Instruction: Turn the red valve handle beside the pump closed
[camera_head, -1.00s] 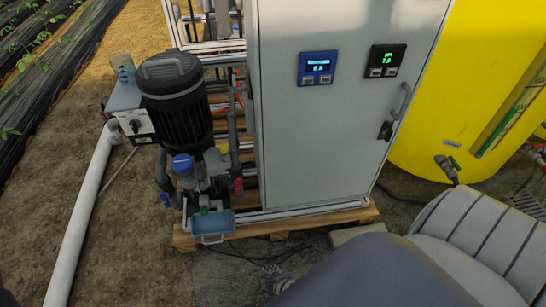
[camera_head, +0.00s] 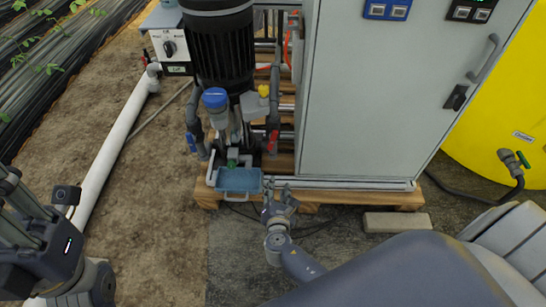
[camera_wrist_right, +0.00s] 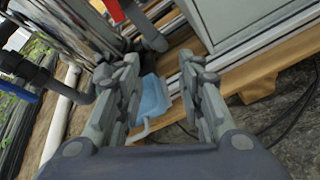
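The red valve handle (camera_head: 273,139) is on the grey pipe just right of the pump (camera_head: 217,45). In the right wrist view the red handle (camera_wrist_right: 114,11) shows at the top, beyond the fingers and cut by the edge. My right gripper (camera_head: 279,192) is below the handle, in front of the pallet and apart from it. In the right wrist view the gripper (camera_wrist_right: 159,64) is open with nothing between its fingers. My left gripper (camera_head: 12,188) is at the left edge, partly cut off, far from the handle.
A blue tray (camera_head: 239,180) sits low at the pallet's front. The grey cabinet (camera_head: 385,100) stands close to the right of the red handle. A blue handle (camera_head: 192,143) is left of the pump. A white pipe (camera_head: 112,150) and bare soil lie left.

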